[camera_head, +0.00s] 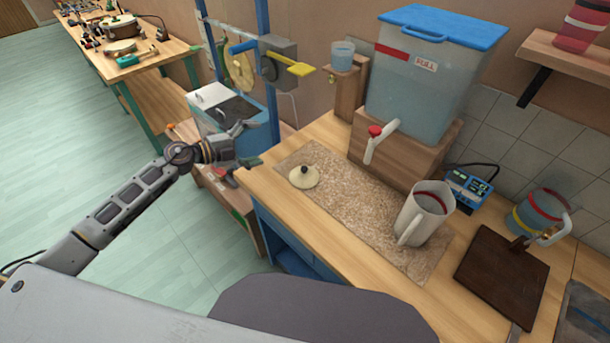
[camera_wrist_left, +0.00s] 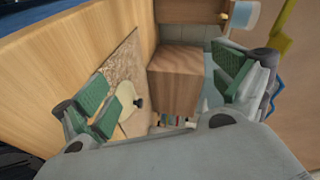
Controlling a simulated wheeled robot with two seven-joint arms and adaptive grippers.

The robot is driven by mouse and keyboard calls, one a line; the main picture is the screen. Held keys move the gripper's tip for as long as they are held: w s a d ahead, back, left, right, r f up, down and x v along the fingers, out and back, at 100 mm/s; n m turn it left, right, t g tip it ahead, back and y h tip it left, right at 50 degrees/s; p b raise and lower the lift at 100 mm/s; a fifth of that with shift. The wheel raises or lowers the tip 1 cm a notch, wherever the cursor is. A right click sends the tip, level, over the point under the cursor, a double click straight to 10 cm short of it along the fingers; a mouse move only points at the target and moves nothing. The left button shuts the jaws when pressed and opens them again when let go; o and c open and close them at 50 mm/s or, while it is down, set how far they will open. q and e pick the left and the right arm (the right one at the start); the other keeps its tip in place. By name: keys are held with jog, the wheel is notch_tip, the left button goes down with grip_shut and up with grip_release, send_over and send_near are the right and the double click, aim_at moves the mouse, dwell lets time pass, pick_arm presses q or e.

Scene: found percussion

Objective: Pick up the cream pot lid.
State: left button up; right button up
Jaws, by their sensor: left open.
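The cream pot lid (camera_head: 304,179) lies flat with its small dark knob up, on the left part of a speckled mat (camera_head: 345,200) on the wooden counter. My left gripper (camera_head: 246,147) is open and empty, beyond the counter's left edge, left of the lid and apart from it. In the left wrist view the lid (camera_wrist_left: 126,95) shows between the spread green-padded fingers, nearer to the left one, which partly overlaps its edge. My right gripper is not in view.
A white pitcher (camera_head: 424,213) stands on the mat's right part. A blue-lidded water tank (camera_head: 415,90) with a tap (camera_head: 378,143) sits on a wooden block behind. A dark board (camera_head: 502,275) lies at the right. The mat around the lid is clear.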

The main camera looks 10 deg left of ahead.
aim_at(301, 170)
pick_arm(q)
jog(key=s+d+n+g, duration=0.1)
jog(key=s+d+f+n+g+h, duration=0.1)
jog(key=s+n, duration=0.1)
jog(key=s+d+f+n+g, duration=0.1)
jog(key=s+n+g, duration=0.1)
jog(key=shift+s, duration=0.1)
jog(key=shift+s+d+f+n+g+h, duration=0.15)
jog(key=shift+s+n+g, duration=0.15)
jog(key=shift+n, duration=0.3)
jog(key=shift+s+d+f+n+g+h, duration=0.1)
jog(key=shift+s+f+n+g+h, duration=0.1)
jog(key=shift+s+n, duration=0.3)
jog(key=shift+n, duration=1.7)
jog(key=shift+d, duration=0.1)
jog(key=shift+x, duration=4.2)
